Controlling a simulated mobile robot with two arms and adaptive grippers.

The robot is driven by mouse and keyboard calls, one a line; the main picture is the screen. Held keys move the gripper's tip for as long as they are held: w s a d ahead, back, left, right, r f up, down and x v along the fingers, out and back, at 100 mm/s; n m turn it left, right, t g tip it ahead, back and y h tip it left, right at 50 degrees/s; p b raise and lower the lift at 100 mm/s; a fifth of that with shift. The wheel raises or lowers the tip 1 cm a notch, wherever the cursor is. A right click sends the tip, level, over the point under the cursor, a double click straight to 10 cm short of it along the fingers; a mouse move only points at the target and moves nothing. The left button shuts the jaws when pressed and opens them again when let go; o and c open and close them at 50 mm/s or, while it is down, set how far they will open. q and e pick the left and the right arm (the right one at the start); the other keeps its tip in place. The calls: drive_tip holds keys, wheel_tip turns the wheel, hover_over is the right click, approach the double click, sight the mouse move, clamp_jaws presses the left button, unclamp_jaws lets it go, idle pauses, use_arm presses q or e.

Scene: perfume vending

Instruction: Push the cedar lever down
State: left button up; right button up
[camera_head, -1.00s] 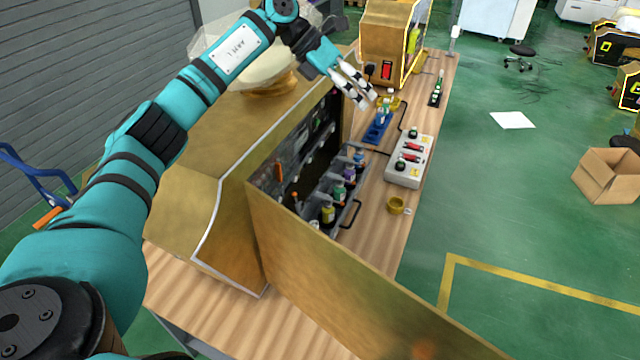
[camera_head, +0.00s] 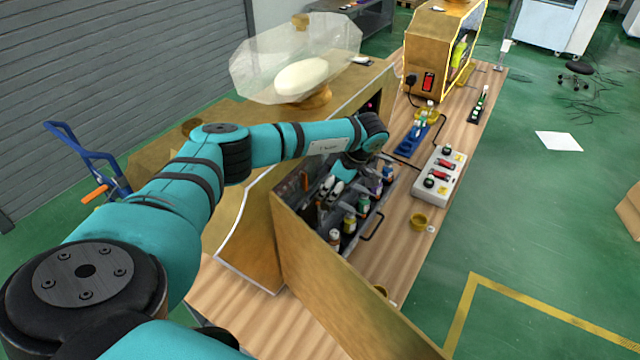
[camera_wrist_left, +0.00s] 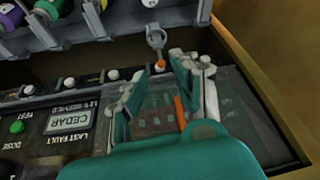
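The left gripper (camera_head: 331,188) is inside the open brass cabinet (camera_head: 262,215), low over the lever panel beside the bottle row. Its fingers (camera_wrist_left: 160,85) stand apart in the left wrist view. A thin orange lever (camera_wrist_left: 179,110) shows between them, partly hidden by the gripper; I cannot tell whether they touch it. An orange-tipped part (camera_wrist_left: 160,64) sits beyond the fingers, below a grey ring-shaped holder (camera_wrist_left: 157,37). My right gripper is not in view.
The open brass door (camera_head: 345,295) stands close in front of the gripper. Several bottles stand in a rack (camera_head: 363,205) right of it. A grey button box (camera_head: 438,175), a brass cup (camera_head: 418,221) and a blue tray (camera_head: 411,141) are on the wooden table.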

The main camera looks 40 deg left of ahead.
sight(319, 203)
use_arm(q)
drive_tip(key=p+x, duration=0.1)
drive_tip(key=x, duration=0.5)
drive_tip(key=shift+s+a+f+p, duration=0.1)
drive_tip(key=shift+a+f+p, duration=0.2)
drive_tip(key=shift+f, duration=0.35)
drive_tip(key=shift+r, duration=0.1)
clamp_jaws()
